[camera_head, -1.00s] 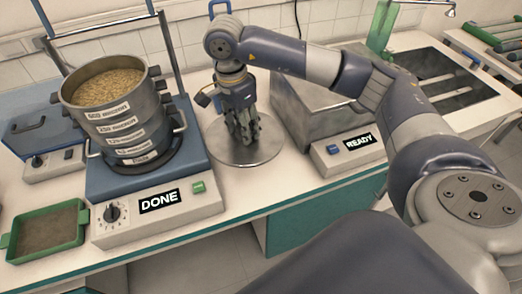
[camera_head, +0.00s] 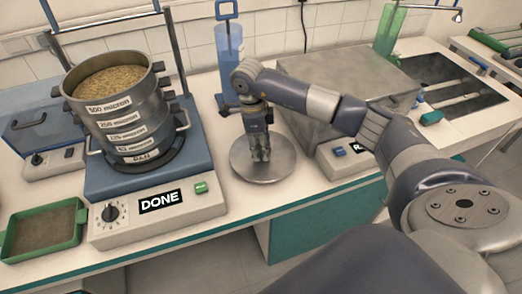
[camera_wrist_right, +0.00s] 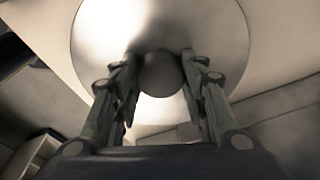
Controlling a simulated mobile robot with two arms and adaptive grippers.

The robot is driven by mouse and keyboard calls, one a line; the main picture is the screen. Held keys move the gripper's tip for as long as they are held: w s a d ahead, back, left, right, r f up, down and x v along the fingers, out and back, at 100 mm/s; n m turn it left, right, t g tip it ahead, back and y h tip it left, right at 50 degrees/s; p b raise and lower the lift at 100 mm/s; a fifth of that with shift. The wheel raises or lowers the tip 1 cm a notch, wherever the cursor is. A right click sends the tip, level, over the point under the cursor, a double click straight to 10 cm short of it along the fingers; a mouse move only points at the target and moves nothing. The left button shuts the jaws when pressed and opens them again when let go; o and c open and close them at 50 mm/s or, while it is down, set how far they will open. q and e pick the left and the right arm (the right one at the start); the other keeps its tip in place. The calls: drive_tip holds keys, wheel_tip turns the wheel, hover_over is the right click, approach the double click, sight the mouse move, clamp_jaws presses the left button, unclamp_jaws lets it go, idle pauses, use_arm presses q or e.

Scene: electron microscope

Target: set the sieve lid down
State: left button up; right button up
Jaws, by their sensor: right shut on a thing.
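The sieve lid (camera_head: 247,172) is a flat round metal disc. It is level, at the bench top between the sieve shaker and a grey box; I cannot tell whether it touches the bench. My right gripper (camera_head: 260,157) points down over its middle and is shut on its knob. In the right wrist view the lid (camera_wrist_right: 100,35) lies beyond the fingers, with the round knob (camera_wrist_right: 162,75) between them. The sieve stack (camera_head: 122,112) stands uncovered on the shaker, with grainy material on top. My left gripper is not in view.
The shaker (camera_head: 150,200) reads DONE. The grey metal box (camera_head: 350,80) stands close to the lid's right. A blue-framed clear cylinder (camera_head: 229,55) stands behind my gripper. A green tray (camera_head: 78,232) is at the left. Bare bench (camera_head: 240,205) lies in front of the lid.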

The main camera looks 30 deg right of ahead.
wheel_tip(320, 180, down, 2)
drive_tip(key=shift+f, duration=0.15)
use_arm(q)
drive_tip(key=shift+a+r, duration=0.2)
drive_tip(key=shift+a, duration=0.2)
use_arm(e)
drive_tip(key=shift+f, duration=0.1)
drive_tip(key=shift+f, duration=0.15)
drive_tip(key=o, duration=1.2)
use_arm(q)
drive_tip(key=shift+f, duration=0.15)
